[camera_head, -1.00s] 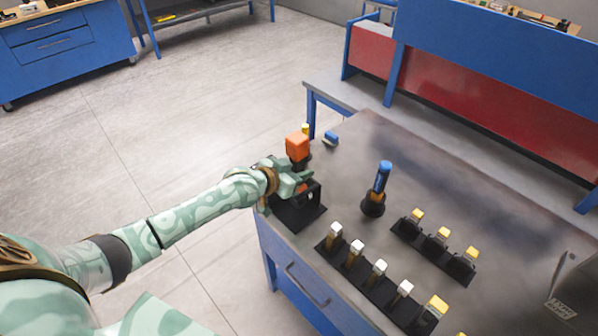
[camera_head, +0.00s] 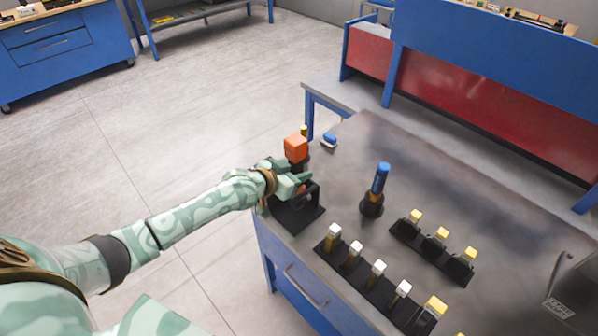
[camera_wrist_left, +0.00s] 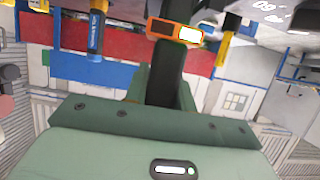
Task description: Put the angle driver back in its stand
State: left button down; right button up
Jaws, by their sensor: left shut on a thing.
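The angle driver has an orange block (camera_head: 296,149) on top and a dark body, and stands roughly upright at the table's near left corner. My left gripper (camera_head: 292,184) is shut on its dark body (camera_wrist_left: 168,75), below the orange block. In the left wrist view the body rises between my green fingers, with an orange band and a lit white panel above. The black stand (camera_head: 297,216) is right at the gripper. The gripper hides the driver's lower end, so I cannot tell whether it is seated. My right gripper is out of view.
A blue-topped tool (camera_head: 379,180) stands in a round black holder to the right. Black racks with white-topped (camera_head: 354,250) and yellow-topped pieces (camera_head: 440,233) stand nearer and farther right. A small blue item (camera_head: 330,139) lies behind the driver. The table's back middle is clear.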

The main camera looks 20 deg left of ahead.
pick_arm(q)
jog(key=shift+f+b, duration=0.6)
dwell(0.8)
